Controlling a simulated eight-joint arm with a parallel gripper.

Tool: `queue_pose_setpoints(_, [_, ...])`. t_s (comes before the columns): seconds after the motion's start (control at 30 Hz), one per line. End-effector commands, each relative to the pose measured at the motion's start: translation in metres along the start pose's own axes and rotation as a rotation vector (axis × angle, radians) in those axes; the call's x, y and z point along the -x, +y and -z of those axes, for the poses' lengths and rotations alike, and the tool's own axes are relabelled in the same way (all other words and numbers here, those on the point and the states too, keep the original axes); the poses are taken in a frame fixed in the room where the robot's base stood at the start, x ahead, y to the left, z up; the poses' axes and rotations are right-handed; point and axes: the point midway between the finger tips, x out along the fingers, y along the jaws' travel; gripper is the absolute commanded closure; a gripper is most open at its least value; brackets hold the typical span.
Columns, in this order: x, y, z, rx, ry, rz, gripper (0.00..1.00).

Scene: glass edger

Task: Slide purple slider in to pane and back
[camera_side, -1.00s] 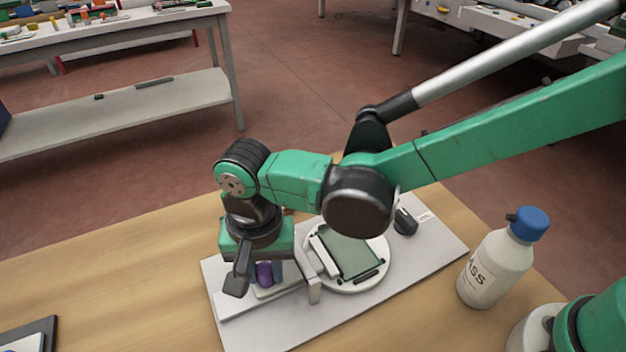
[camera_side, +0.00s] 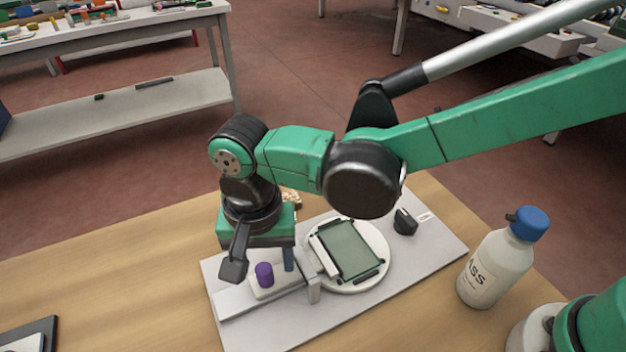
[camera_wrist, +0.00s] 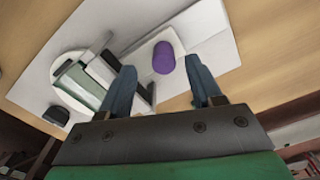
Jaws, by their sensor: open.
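The purple slider (camera_side: 264,275) is a short upright knob on a white block on the left part of the grey base plate. It also shows in the wrist view (camera_wrist: 163,58), beyond and between my fingertips. The green glass pane (camera_side: 350,249) lies on a round white turntable (camera_side: 381,239), held at its edges by dark clips and a white bar. My gripper (camera_side: 260,266) is above the slider block with its fingers spread. In the wrist view its two blue-grey fingers (camera_wrist: 160,78) are apart, with nothing between them.
A white bottle with a blue cap (camera_side: 495,264) stands to the right of the base plate (camera_side: 420,262). A black knob (camera_side: 405,221) sits behind the turntable. A dark tray (camera_side: 30,336) lies at the front left. The wooden tabletop (camera_side: 130,280) left of the plate is mostly clear.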

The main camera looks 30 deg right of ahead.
Motion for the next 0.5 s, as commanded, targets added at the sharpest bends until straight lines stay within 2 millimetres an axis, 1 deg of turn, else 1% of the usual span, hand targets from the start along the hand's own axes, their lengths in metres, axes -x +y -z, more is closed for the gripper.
queue_pose_setpoints(0.03, [0.009, 0.001, 0.000, 0.000, 0.000, 0.000, 0.42])
queue_pose_setpoints(0.2, [0.028, 0.000, 0.000, -0.001, 0.000, -0.001, 0.42])
queue_pose_setpoints(0.3, [0.033, 0.001, 0.000, -0.001, 0.000, -0.001, 0.42])
queue_pose_setpoints(0.5, [0.034, 0.001, 0.000, -0.001, 0.000, -0.001, 0.42])
